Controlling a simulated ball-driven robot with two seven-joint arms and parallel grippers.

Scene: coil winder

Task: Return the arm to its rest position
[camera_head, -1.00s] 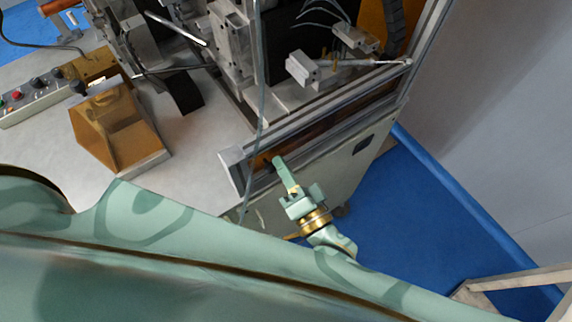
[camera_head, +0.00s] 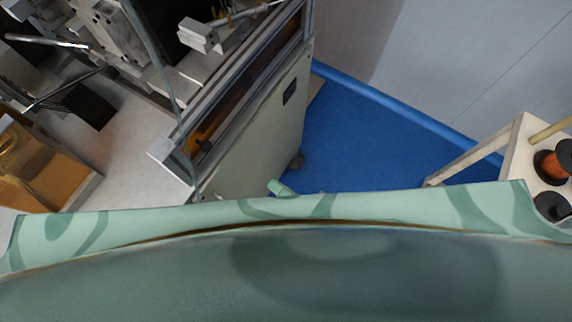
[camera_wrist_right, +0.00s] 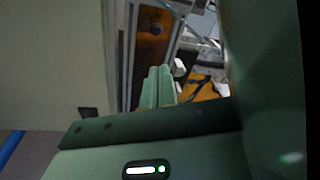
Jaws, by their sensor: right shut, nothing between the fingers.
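My right gripper (camera_head: 279,187) shows only as a small green tip above the edge of my own body, beside the lower side of the coil winder's cabinet (camera_head: 262,135). The rest of it is hidden. In the right wrist view its two green fingers (camera_wrist_right: 158,84) lie side by side, shut and empty. They point towards the machine frame and stand apart from other things as far as I can see. My left gripper is not in view.
The machine's metal rail (camera_head: 235,85) runs along the cabinet top. An orange-brown box (camera_head: 45,165) sits on the grey worktop at the left. Blue floor (camera_head: 365,135) lies open right of the cabinet. A pale stand (camera_head: 517,150) with wire spools (camera_head: 555,162) is at the right.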

